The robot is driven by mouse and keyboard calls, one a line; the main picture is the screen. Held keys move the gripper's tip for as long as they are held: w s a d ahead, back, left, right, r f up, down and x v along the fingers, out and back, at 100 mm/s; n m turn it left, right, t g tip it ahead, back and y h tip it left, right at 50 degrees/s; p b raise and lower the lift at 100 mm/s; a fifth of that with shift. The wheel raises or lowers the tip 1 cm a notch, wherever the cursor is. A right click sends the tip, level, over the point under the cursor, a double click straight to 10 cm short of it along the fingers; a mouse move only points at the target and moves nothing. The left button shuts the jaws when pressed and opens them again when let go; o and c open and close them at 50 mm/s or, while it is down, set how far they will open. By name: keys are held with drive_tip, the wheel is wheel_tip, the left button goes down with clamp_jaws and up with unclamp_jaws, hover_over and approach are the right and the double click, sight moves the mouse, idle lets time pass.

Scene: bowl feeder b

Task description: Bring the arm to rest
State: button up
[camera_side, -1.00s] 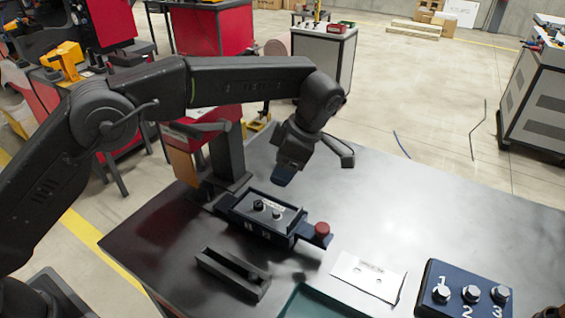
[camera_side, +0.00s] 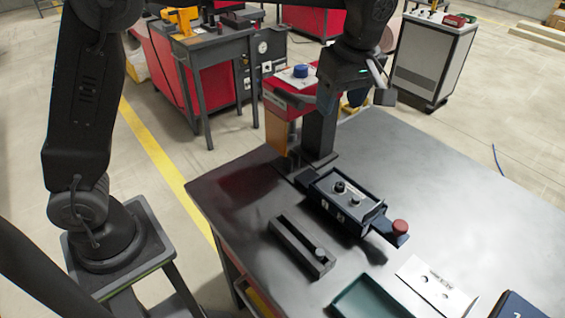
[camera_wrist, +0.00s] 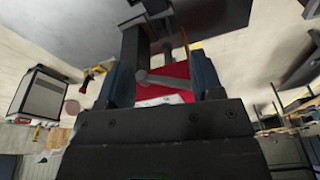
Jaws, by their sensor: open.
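My gripper (camera_side: 356,98) is high in the side view, raised above the table (camera_side: 440,175) and to the right of a red box on a dark post. Its jaws are open, with a clear gap between the fingers. In the wrist view my gripper (camera_wrist: 163,82) has one dark blue finger on each side, and I see nothing held between them. Part of a red surface shows in the background between the fingers. The upper part of my arm is cut off by the top of the side view.
The red box (camera_side: 283,104) with a blue knob stands at the table's back left. A dark fixture (camera_side: 362,222) with a red knob (camera_side: 400,227), a slotted black block (camera_side: 302,247), a green tray (camera_side: 372,300) and a white card (camera_side: 437,287) are on the table. Its right part is clear.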

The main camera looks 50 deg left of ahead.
drive_tip(key=s+a+r+m+t+h, duration=0.1)
drive_tip(key=s+a+r+m, duration=0.1)
drive_tip(key=s+a+m, duration=0.3)
drive_tip(key=s+a+r+m+t+h, duration=0.1)
drive_tip(key=s+a+r+m+t, duration=0.15)
drive_tip(key=s, duration=0.45)
drive_tip(key=s+a+f+m+t, duration=0.2)
drive_tip(key=s+f+m, duration=0.4)
drive_tip(key=s, duration=0.5)
drive_tip(key=shift+a+m, duration=0.65)
drive_tip(key=shift+m, duration=0.4)
